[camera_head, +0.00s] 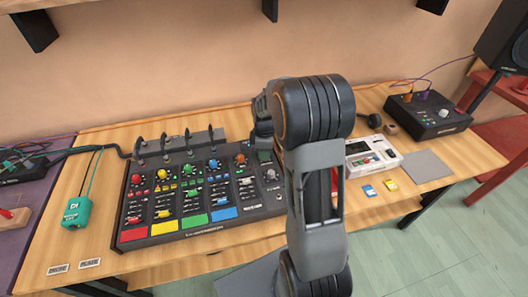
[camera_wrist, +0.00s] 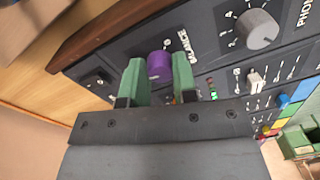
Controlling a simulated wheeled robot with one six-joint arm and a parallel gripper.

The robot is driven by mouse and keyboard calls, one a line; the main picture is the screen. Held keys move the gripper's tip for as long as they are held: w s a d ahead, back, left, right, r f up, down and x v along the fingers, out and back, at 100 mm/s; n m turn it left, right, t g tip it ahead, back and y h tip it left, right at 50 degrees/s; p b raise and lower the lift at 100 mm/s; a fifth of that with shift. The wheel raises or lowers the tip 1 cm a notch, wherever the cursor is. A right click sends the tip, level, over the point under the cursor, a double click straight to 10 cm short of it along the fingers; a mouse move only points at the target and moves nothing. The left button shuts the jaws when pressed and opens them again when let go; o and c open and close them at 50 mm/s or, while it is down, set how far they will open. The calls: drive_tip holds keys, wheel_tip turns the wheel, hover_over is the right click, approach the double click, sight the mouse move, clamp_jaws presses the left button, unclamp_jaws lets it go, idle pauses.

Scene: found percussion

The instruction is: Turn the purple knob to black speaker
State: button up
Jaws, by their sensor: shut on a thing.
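The purple knob (camera_wrist: 159,66) sits on the dark mixer panel (camera_wrist: 215,45) beside the printed word BALANCE. My gripper (camera_wrist: 160,78) has one green finger on each side of the knob and is shut on it. A pointer mark on the knob is too small to read. In the head view the mixer (camera_head: 205,195) stands on the wooden table, and my arm hides the purple knob and most of the gripper. The black speaker (camera_head: 505,42) stands at the upper right of the head view.
A larger grey knob (camera_wrist: 257,29) is right of the purple one, with sliders (camera_wrist: 255,80) lower right. In the head view, a white device (camera_head: 373,156) and a black box (camera_head: 428,115) stand right of the mixer. A teal box (camera_head: 77,212) lies left.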

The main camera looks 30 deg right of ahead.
drive_tip(key=m, duration=1.2)
drive_tip(key=shift+m, duration=0.4)
drive_tip(key=m, duration=0.6)
drive_tip(key=shift+t, duration=0.3)
drive_tip(key=m, duration=0.6)
drive_tip(key=o, duration=0.9)
drive_tip(key=r, duration=1.3)
drive_tip(key=shift+s+d+r+p, duration=0.1)
drive_tip(key=shift+s+r+p, duration=0.2)
drive_tip(key=shift+r+p, duration=0.1)
